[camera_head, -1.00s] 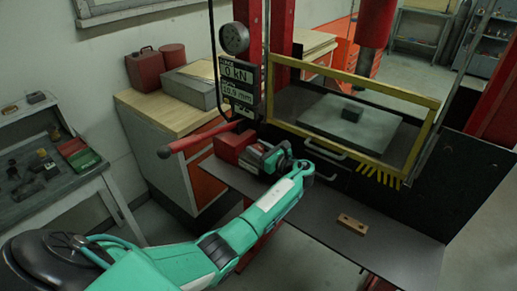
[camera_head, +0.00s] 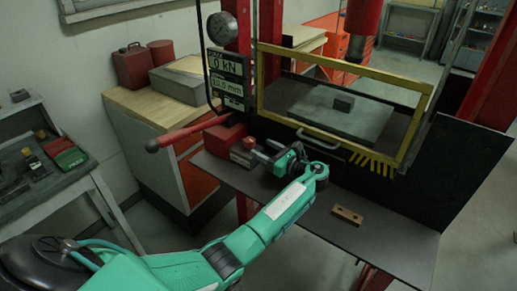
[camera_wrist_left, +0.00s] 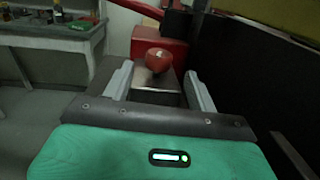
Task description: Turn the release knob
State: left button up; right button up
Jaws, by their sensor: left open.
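The release knob is a small rounded red knob (camera_head: 249,143) on a grey block at the end of a red housing (camera_head: 222,137), left of the press. In the left wrist view the knob (camera_wrist_left: 158,60) shows straight ahead, beyond and between the finger tips. My left gripper (camera_head: 262,150) is open, just right of the knob and apart from it as far as I can see. Its two grey fingers (camera_wrist_left: 159,74) have nothing between them in the left wrist view. My right gripper is not in view.
A red lever (camera_head: 180,136) sticks out left of the housing. A yellow guard frame (camera_head: 345,66) stands behind the dark shelf (camera_head: 400,235). A brown bar (camera_head: 347,215) lies on the shelf. A gauge and display (camera_head: 229,78) hang above the housing.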

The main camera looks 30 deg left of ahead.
aim_at(251, 146)
pick_arm(q)
jog(key=shift+d, duration=0.2)
jog(key=shift+s+d+f+m+t+p, duration=0.2)
jog(key=shift+m+t+p, duration=0.1)
jog(key=shift+t+p, duration=0.15)
jog(key=s+d+m+t+h+p, duration=0.1)
jog(key=s+m+t+h+p, duration=0.1)
jog(key=t, duration=0.1)
jog(key=s+d+f+m+t+p, duration=0.1)
jog(key=s+t+p, duration=0.1)
jog(key=shift+d+m+h, duration=0.3)
jog(key=shift+h, duration=0.1)
jog(key=s+m+t+p, duration=0.1)
jog(key=s, duration=0.1)
jog(key=s+m+t+h+p, duration=0.1)
jog(key=s, duration=0.1)
jog(key=s+r+t+h+p, duration=0.1)
jog(key=s, duration=0.1)
jog(key=shift+d+m+t, duration=0.25)
jog(key=shift+m+t, duration=0.1)
jog(key=shift+m, duration=0.05)
jog(key=b+x, duration=0.1)
jog(key=x, duration=0.8)
jog(key=b+x, duration=0.1)
jog(key=x, duration=0.3)
jog(key=shift+w+a+f+b, duration=0.15)
jog(key=shift+w+f+b, duration=0.2)
jog(key=shift+w, duration=0.1)
jog(key=shift+r, duration=0.1)
